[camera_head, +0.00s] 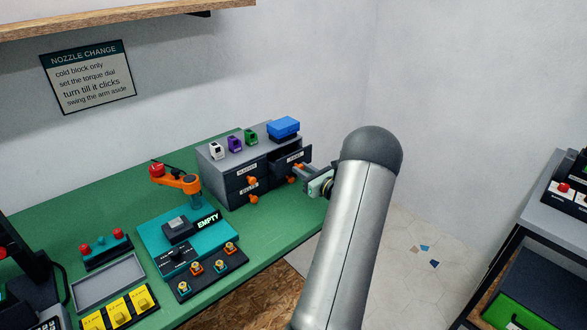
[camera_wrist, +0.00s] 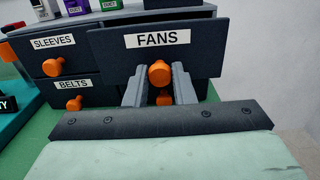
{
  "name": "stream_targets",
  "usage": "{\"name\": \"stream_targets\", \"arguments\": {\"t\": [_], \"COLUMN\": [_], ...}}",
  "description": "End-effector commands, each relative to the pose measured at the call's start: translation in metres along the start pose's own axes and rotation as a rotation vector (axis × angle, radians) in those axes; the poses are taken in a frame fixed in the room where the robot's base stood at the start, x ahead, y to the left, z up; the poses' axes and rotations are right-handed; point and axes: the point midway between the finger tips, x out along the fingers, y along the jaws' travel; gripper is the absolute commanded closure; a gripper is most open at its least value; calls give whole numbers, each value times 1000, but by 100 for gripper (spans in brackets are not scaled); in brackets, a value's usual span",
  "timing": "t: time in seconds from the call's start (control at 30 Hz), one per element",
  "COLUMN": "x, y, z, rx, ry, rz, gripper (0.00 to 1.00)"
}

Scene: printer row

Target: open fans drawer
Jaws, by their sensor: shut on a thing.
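The fans drawer (camera_wrist: 205,58) has a dark front with a white FANS label and an orange knob (camera_wrist: 159,73). Its front stands out from the cabinet, with a dark gap showing above it, so it is partly open. In the head view the drawer front (camera_head: 306,153) juts out at the right of the grey cabinet (camera_head: 213,174). My gripper (camera_wrist: 159,84) is shut on the orange knob, one finger on each side of it. In the head view my gripper (camera_head: 303,171) is at the drawer, partly hidden by my arm.
The SLEEVES drawer (camera_wrist: 75,58) and the BELTS drawer (camera_wrist: 95,92) sit to the left, both shut. Another orange knob (camera_wrist: 165,99) shows below, between my fingers. A blue box (camera_head: 284,127) stands on the cabinet. A teal fixture (camera_head: 160,239) is on the green bench to the left.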

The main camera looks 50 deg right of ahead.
Motion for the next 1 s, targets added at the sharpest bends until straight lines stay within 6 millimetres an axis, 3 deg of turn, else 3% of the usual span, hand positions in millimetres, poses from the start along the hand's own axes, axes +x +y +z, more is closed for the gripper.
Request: {"name": "stream_targets", "arguments": {"t": [0.1,0.3,0.7,0.73,0.8,1.0], "x": [-38,-79,-88,-88,-88,-88], "y": [-3,-2,-1,-1,-1,-1], "z": [-2,-1,1,1,1,0], "rx": [-1,-1,-1,-1,-1,0], "ry": [1,0,-1,-1,-1,-1], "rz": [-7,-4,-2,-2,-2,-2], "gripper": [100,100,100,74,55,55]}}
